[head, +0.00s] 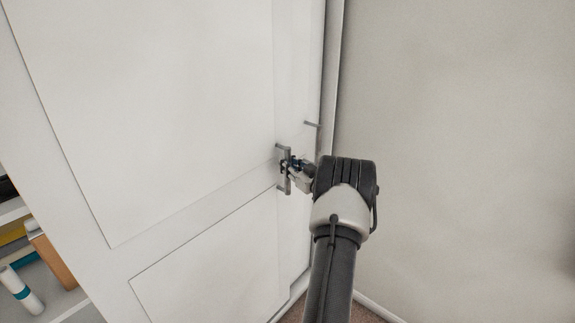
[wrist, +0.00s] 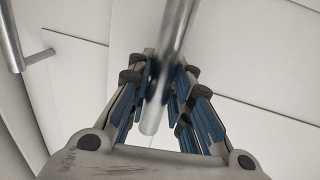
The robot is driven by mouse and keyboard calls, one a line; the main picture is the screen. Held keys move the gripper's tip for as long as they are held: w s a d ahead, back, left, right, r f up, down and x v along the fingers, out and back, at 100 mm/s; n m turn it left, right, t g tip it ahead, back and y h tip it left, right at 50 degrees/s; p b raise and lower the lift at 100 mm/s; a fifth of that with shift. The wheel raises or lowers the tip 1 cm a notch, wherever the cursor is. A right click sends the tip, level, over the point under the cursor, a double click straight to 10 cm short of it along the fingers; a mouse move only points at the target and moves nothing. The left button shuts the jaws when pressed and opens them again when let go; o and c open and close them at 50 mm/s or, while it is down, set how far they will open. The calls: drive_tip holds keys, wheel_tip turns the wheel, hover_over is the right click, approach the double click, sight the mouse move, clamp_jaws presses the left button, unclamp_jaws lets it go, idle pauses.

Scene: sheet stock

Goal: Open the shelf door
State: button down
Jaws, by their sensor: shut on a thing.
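The white shelf door (head: 170,100) has recessed panels and fills the left and middle of the head view. Its grey bar handle (head: 283,151) stands upright near the door's right side. My gripper (head: 291,165) is at the handle, reaching in from the right, and is shut on it. In the wrist view the metal handle (wrist: 176,28) runs between the blue-padded fingers of my gripper (wrist: 162,82). Its lower end sticks out below the fingertips. The finger contact is partly hidden by the bar.
A second grey handle (head: 312,124) is just right of the held one, and it shows at the upper left of the wrist view (wrist: 10,38). Shelves with a white-and-teal roll (head: 20,291) and a brown box (head: 53,260) show at lower left. A plain wall (head: 460,140) is on the right.

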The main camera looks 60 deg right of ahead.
drive_tip(key=shift+s, duration=0.1)
drive_tip(key=c, duration=1.4)
unclamp_jaws()
drive_tip(key=shift+c, duration=0.2)
drive_tip(key=v, duration=1.2)
drive_tip(key=shift+a, duration=0.1)
